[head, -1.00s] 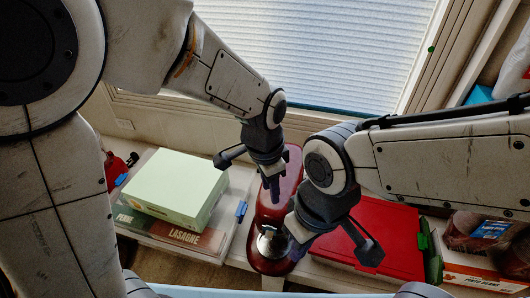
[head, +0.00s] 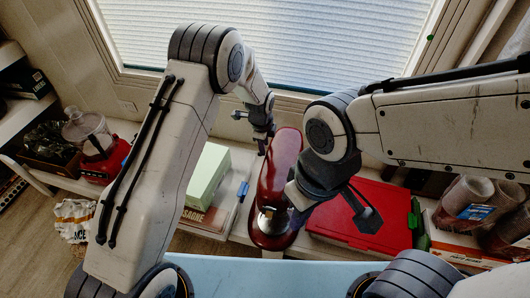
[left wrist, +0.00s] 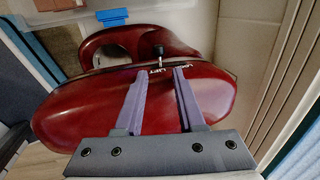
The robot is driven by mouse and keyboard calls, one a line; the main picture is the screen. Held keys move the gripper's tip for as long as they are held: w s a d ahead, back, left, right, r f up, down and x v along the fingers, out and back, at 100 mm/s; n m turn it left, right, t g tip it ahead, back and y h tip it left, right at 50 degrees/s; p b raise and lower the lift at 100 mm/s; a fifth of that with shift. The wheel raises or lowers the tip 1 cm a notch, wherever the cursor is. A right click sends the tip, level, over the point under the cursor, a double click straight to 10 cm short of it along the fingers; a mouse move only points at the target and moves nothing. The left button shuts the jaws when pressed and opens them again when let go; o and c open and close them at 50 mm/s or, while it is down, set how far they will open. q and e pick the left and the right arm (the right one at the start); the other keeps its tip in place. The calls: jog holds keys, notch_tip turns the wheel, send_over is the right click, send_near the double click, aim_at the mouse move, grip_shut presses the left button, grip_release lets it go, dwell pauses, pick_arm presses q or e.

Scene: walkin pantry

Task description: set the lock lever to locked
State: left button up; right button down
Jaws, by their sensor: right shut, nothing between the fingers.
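The red stand mixer (head: 282,160) stands on the counter with its metal bowl (head: 268,212) toward me. In the left wrist view, the mixer (left wrist: 85,115) fills the middle, and its lock lever (left wrist: 158,50) shows as a small dark knob. LIFT and LOCK lettering is beside it, partly covered by a finger; the lever looks nearer LIFT. My left gripper (head: 251,130) is open beside the mixer's far left side. In its wrist view, the fingertips (left wrist: 158,72) straddle the lever's line; contact cannot be told.
A pale green box (head: 207,172) on a lasagne box stands left of the mixer. A red case (head: 372,225) lies right of it. A red blender (head: 103,160) is farther left; jars and packages (head: 475,205) sit right. The window wall (head: 180,95) is close behind.

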pick_arm(q)
jog(key=shift+w+d+f+b, duration=0.15)
jog(key=shift+w+f, duration=0.1)
jog(key=shift+f, duration=0.9)
jog(key=shift+w+a+f+b, duration=0.1)
jog(key=shift+w+f+b, duration=0.1)
jog(key=shift+f, duration=0.9)
jog(key=shift+c, duration=0.2)
grip_shut()
